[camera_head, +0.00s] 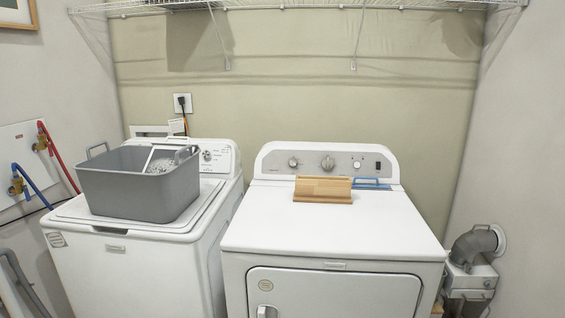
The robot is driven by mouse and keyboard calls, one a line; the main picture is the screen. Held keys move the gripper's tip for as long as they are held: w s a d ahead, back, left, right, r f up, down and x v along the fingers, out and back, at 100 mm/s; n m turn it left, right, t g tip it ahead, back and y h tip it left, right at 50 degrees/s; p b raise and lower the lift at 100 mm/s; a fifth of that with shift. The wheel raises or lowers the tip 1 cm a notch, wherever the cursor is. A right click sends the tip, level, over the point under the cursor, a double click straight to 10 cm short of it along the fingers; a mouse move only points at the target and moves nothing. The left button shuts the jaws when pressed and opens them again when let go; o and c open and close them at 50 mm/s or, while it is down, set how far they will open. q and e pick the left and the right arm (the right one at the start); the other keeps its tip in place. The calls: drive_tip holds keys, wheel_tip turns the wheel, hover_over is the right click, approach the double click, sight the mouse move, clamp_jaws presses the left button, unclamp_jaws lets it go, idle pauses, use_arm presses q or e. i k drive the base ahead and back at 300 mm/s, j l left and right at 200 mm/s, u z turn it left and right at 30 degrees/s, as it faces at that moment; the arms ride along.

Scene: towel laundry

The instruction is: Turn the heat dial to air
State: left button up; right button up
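The dryer (325,230) stands right of centre, with a grey control panel (311,164) along its back edge. The panel has a small dial at the left (293,162), a larger dial in the middle (328,162) and a small dial at the right (357,163). A dark switch sits at the panel's far right. The labels are too small to read, so I cannot tell which dial is the heat dial or its setting. Neither of my grippers is in view.
A wooden block (323,189) and a blue-handled item (372,184) lie on the dryer top, before the panel. A grey basket (139,187) sits on the washer (199,218) at left. A wire shelf (290,5) hangs above. The dryer's front top is clear.

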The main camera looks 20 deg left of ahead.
sight(293, 162)
drive_tip(key=i+j+u, duration=0.35)
drive_tip(key=i+j, duration=0.15)
drive_tip(key=j, duration=0.2)
drive_tip(key=i+j+u, duration=0.35)
drive_tip(key=i+j, duration=0.2)
drive_tip(key=i+j+u, duration=0.35)
drive_tip(key=i, duration=0.25)
